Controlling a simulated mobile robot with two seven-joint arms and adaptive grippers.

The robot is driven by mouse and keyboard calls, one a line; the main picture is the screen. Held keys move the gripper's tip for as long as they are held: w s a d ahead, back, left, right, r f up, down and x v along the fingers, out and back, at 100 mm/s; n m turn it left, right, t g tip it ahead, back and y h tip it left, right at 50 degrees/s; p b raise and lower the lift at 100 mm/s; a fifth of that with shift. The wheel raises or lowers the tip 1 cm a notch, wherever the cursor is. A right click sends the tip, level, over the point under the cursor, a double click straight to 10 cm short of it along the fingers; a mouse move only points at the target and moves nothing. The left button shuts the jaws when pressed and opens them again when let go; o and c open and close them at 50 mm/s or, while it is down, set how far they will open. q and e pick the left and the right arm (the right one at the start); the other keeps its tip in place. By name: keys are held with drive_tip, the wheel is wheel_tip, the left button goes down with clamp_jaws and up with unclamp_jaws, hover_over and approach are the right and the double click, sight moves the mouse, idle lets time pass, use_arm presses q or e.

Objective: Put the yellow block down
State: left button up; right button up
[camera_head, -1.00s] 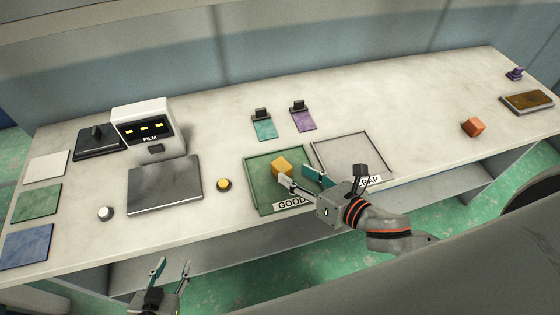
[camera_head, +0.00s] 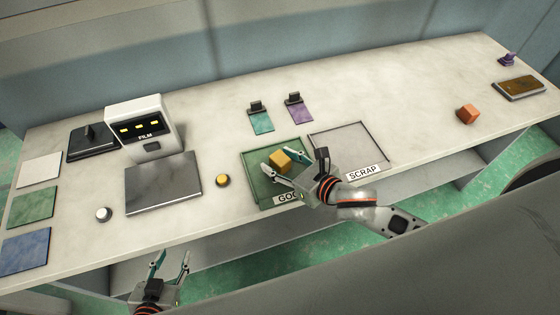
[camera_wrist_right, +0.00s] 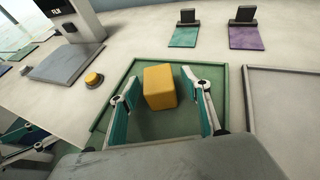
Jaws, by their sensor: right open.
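The yellow block (camera_head: 281,160) is over the green GOOD tray (camera_head: 251,187) and appears to rest on its floor. In the right wrist view the block (camera_wrist_right: 160,88) stands between the tips of my right gripper (camera_wrist_right: 161,77), with a gap on both sides. My right gripper (camera_head: 279,162) is open, its two fingers on either side of the block in the head view. The arm hides part of the tray's right side and label. My left gripper (camera_head: 171,258) is open and empty in front of the table's near edge.
The empty SCRAP tray (camera_head: 345,145) is right of the GOOD tray. Teal (camera_head: 262,124) and purple (camera_head: 299,110) clipped pieces lie behind. A yellow button (camera_head: 222,180) and dark plate (camera_head: 163,184) are left.

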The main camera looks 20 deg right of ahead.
drive_tip(key=shift+w, duration=0.1)
clamp_jaws()
